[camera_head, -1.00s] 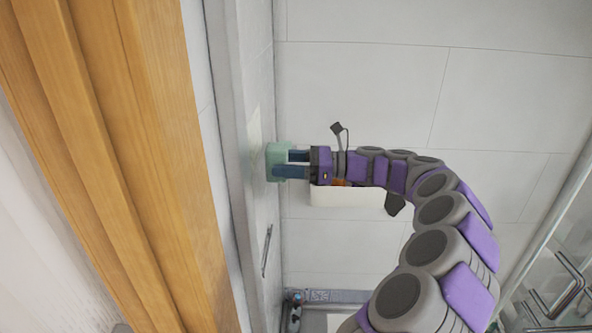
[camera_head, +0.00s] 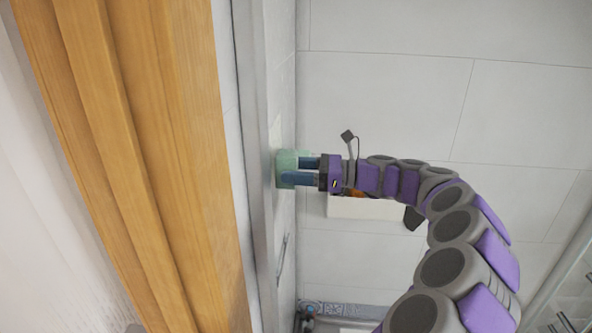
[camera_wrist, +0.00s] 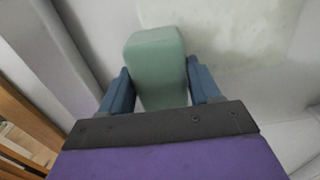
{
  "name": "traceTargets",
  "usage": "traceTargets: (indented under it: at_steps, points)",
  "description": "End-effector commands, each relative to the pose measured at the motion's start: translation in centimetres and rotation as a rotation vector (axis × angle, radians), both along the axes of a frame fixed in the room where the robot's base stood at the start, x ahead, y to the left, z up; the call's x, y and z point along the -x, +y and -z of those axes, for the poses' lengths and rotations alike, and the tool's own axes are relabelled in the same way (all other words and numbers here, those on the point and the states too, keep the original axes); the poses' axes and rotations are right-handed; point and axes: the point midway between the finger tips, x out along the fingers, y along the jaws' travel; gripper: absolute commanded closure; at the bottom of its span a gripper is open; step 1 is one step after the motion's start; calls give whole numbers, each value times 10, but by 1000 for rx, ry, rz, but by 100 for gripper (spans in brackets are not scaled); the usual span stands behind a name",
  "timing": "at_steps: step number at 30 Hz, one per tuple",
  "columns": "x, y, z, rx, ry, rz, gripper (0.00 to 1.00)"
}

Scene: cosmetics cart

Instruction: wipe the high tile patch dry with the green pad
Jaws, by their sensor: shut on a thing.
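The green pad (camera_head: 286,169) is held in my gripper (camera_head: 306,171) at the left wall, up against the tiles as far as I can see. In the wrist view the green pad (camera_wrist: 156,66) sits between the two blue fingers of my gripper (camera_wrist: 160,88), which are shut on its sides. The high tile patch (camera_wrist: 222,35) shows in the wrist view as a faint greenish, uneven area on the pale wall, behind and to the right of the pad. In the head view my gripper and the pad hide part of the wall there.
A wooden frame (camera_head: 150,160) and a pale metal edge (camera_head: 259,150) run down the left, close to the pad. A white box (camera_head: 372,208) is on the back wall behind my arm. A thin bar handle (camera_head: 282,258) is lower on the left wall. Glass and rails stand at the lower right.

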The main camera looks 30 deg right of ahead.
Motion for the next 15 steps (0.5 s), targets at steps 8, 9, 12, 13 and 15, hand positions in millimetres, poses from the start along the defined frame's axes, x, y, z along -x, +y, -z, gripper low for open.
traceTargets:
  at_steps: [8, 9, 12, 13, 15]
  points:
    - [-3, 5, -1, -1, 0, -1, 62]
    - [-3, 5, -1, -1, 0, -2, 62]
    - [-4, 7, -1, -1, 0, -2, 62]
    - [-4, 7, -1, -1, 0, -2, 62]
    - [-5, 8, -1, -1, -1, -2, 62]
